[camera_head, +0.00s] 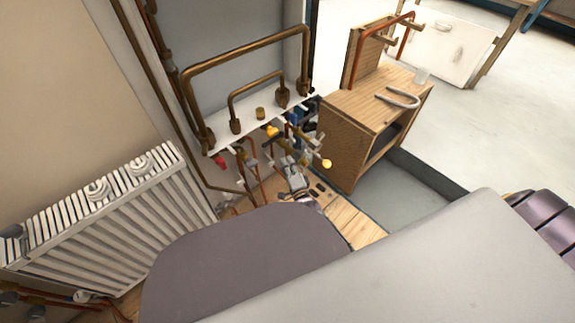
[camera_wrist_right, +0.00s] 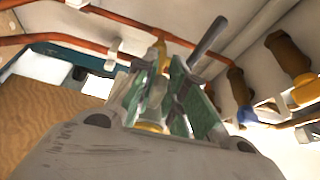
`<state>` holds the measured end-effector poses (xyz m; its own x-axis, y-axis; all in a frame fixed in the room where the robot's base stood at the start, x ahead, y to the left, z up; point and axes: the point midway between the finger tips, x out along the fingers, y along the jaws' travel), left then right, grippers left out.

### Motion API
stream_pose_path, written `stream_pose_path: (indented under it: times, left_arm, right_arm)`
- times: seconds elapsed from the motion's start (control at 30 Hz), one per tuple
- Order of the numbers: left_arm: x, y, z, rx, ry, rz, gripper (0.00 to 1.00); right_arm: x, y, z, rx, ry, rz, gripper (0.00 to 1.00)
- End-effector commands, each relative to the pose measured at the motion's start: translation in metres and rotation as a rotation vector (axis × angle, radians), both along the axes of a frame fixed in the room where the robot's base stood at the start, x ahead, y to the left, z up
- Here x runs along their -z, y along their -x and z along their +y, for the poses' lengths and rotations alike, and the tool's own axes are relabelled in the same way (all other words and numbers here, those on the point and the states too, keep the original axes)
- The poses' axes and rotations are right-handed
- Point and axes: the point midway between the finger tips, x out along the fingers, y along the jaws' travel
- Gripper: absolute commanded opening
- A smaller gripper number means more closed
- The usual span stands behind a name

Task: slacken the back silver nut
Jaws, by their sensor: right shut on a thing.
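My right gripper (camera_head: 293,178) is small and partly hidden behind my own arm in the head view, low among the pipes and valves in front of the booth wall. In the right wrist view its green-padded fingers (camera_wrist_right: 165,95) are closed around a small silver piece (camera_wrist_right: 157,90), which looks like the silver nut. Brass fitting parts (camera_wrist_right: 158,50) show beyond the fingertips, in line with it. The fingers hide most of the nut, and I cannot tell how far it is turned. My left gripper is not in view.
A dark lever (camera_wrist_right: 208,42) stands close beside the right finger. Copper pipes (camera_wrist_right: 150,32) and brown fittings (camera_wrist_right: 290,55) run nearby. A white radiator (camera_head: 100,210) stands left, and a wooden cabinet (camera_head: 345,140) with a U-shaped pipe (camera_head: 400,97) on top stands right.

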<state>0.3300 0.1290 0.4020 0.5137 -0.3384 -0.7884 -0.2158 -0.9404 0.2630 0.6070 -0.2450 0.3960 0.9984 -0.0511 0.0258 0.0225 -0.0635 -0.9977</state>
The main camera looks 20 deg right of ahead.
Motion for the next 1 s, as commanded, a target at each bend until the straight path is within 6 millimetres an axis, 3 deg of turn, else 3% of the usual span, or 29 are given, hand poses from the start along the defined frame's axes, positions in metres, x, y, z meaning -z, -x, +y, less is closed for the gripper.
stream_pose_path:
  times: [0.47,1.0]
  left_arm:
    - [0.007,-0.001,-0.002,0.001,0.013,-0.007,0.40]
    - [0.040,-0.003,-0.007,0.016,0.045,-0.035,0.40]
  right_arm:
    - [0.006,0.000,0.000,-0.001,0.077,-0.027,0.00]
    - [0.025,-0.002,-0.006,-0.001,0.383,-0.135,0.00]
